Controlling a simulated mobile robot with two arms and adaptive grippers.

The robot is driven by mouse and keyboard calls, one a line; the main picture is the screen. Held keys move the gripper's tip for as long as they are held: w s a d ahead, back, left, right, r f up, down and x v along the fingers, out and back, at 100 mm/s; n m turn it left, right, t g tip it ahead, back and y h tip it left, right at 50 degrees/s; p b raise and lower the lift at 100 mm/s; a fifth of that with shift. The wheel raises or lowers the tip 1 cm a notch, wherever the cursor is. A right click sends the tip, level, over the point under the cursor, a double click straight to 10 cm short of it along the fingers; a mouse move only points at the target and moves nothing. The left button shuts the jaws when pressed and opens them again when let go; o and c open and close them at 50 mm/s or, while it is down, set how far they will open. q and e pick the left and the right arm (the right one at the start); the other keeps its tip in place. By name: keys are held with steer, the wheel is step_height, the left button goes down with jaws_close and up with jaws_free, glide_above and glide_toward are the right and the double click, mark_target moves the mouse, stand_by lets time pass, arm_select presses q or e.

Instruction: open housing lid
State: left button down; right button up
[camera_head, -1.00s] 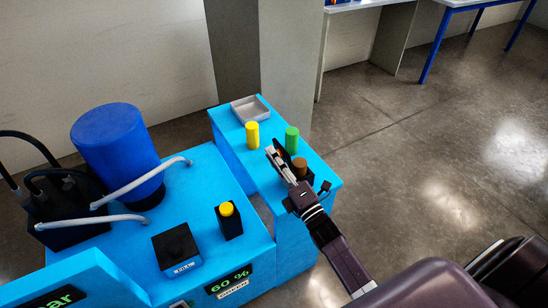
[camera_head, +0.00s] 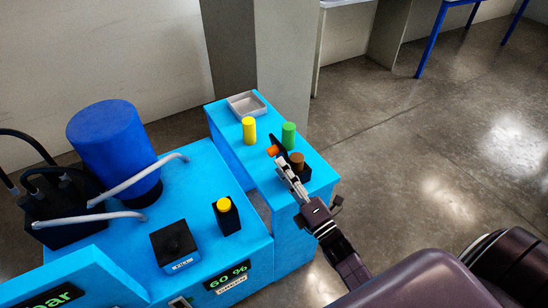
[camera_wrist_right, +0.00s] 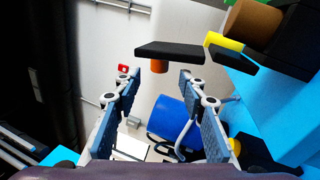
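The black housing (camera_head: 322,169) stands on the near part of the blue side table, with a brown cylinder (camera_head: 299,160) in its top. Its black lid (camera_head: 281,146) stands raised at the housing's left side, with an orange knob (camera_head: 273,151) facing left. In the right wrist view the lid (camera_wrist_right: 180,49) and knob (camera_wrist_right: 157,66) show ahead of the fingers. My right gripper (camera_head: 281,166) is beside the housing, in front of the lid. Its fingers (camera_wrist_right: 158,80) are apart and empty; contact with the knob cannot be told. My left gripper is not in view.
A yellow cylinder (camera_head: 249,131), a green cylinder (camera_head: 288,135) and a grey tray (camera_head: 230,107) stand farther back on the side table. At left, the blue machine carries a blue drum (camera_head: 112,145), pale handles and a yellow-capped black block (camera_head: 230,221).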

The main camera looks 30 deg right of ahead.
steer(key=v, duration=0.5)
steer(key=shift+s, duration=0.2)
steer(key=s+a+f+m+g+h, duration=0.1)
steer(key=s+f+m+g, duration=0.3)
steer(key=f, duration=0.8)
steer(key=s+a+f+m+g+h, duration=0.1)
steer(key=s+f+m+g, duration=0.25)
steer(key=f, duration=0.75)
steer(key=s+a+f+m+g, duration=0.1)
steer(key=s+f+m+g, duration=0.3)
steer(key=f, duration=0.8)
steer(key=s+f+m+g, duration=0.2)
steer(key=s+f, duration=0.3)
steer(key=s, duration=0.4)
steer(key=s+f+m+g, duration=0.3)
steer(key=s+f, duration=0.2)
steer(key=s, duration=0.5)
steer(key=s+a+f+m+g+h, duration=0.1)
steer(key=s+f+m+g, duration=0.2)
steer(key=s, duration=0.6)
step_height(320, 180, down, 2)
steer(key=shift+s+f, duration=0.1)
steer(key=shift+s, duration=0.05)
